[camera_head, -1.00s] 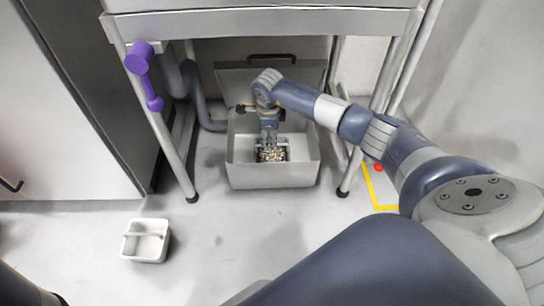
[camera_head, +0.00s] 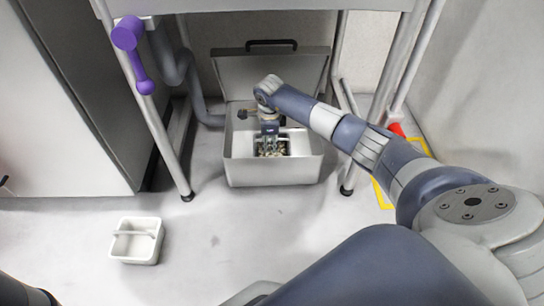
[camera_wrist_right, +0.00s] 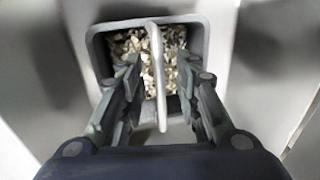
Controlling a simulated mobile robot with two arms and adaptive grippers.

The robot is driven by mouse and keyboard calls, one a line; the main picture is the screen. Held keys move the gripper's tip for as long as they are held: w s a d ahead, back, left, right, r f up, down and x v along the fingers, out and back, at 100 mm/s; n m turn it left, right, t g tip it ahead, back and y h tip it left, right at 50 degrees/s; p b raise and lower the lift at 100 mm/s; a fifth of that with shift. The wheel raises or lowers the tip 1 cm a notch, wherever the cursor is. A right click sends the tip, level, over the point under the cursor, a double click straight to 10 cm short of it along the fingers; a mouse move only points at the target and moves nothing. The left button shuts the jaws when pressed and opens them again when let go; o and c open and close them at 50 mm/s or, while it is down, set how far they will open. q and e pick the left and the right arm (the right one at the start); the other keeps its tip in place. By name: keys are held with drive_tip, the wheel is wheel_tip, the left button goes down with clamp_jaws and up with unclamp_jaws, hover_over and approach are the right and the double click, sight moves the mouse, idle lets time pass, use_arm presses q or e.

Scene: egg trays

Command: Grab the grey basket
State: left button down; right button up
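The grey basket (camera_wrist_right: 98,48) is filled with pale, broken-looking bits and has a thin upright handle (camera_wrist_right: 150,40) across its middle. In the head view the basket (camera_head: 286,150) sits inside an open metal box and is partly hidden by my gripper. My right gripper (camera_wrist_right: 158,72) is open above the basket, pointing down into it. One finger is on each side of the handle, with gaps visible between fingers and handle. In the head view the right gripper (camera_head: 271,146) is inside the box opening. My left gripper is not in view.
The metal box (camera_head: 275,173) stands under a table (camera_head: 250,5), its lid (camera_head: 272,72) raised behind. Table legs (camera_head: 160,140) stand on both sides. A white basket (camera_head: 138,254) is on the floor at left. A purple object (camera_head: 133,50) is by the table's left leg.

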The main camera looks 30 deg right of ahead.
clamp_jaws()
drive_tip(key=shift+r, duration=0.1)
drive_tip(key=shift+r, duration=0.1)
